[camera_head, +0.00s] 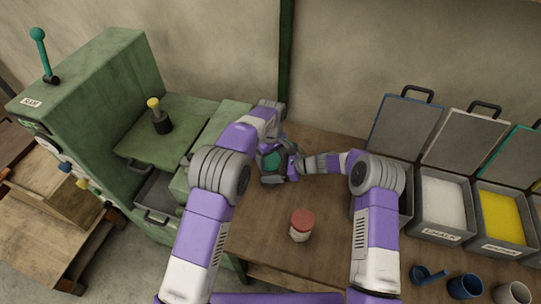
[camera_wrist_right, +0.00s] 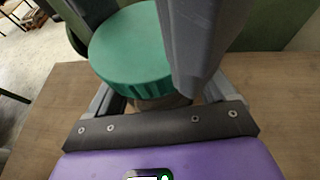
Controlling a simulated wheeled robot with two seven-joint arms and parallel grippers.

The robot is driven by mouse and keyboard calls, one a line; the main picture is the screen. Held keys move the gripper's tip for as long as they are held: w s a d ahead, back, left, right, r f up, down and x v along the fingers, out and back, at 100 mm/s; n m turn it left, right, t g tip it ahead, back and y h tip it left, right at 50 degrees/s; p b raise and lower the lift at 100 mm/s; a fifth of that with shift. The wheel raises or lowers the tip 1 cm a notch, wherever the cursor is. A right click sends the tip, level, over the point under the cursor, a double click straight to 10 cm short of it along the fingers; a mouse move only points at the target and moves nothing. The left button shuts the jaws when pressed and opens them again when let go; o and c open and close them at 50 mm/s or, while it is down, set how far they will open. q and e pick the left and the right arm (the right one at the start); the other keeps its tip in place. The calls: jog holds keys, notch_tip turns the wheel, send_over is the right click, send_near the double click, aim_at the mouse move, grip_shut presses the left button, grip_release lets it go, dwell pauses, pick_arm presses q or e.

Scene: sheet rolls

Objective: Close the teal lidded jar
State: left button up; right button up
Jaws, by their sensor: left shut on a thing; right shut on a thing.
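The teal lid (camera_head: 275,162) shows between my two grippers over the table. In the right wrist view the lid (camera_wrist_right: 130,48) is large, with a ribbed rim, and a small part of the greyish jar body (camera_wrist_right: 165,102) shows under it. My right gripper (camera_head: 291,167) comes in from the right and is shut on the jar body. My left gripper (camera_head: 268,150) reaches in from above and behind and is shut at the lid; its dark finger crosses the lid's right side in the wrist view. Whether the lid is fully seated is hidden.
A red-lidded jar (camera_head: 302,222) stands on the wooden table (camera_head: 265,225) nearer me. The green machine (camera_head: 90,75) is at the left. Open bins of white (camera_head: 443,200) and yellow (camera_head: 503,215) material and blue cups (camera_head: 466,286) are at the right.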

aim_at(270, 174)
dwell(0.3)
pick_arm(q)
jog(key=shift+s+a+f, duration=0.1)
jog(key=shift+s+f, duration=0.05)
jog(key=shift+f, duration=0.85)
jog(key=shift+c, duration=0.4)
jog(key=shift+d+f, duration=0.2)
jog(key=shift+f, duration=0.2)
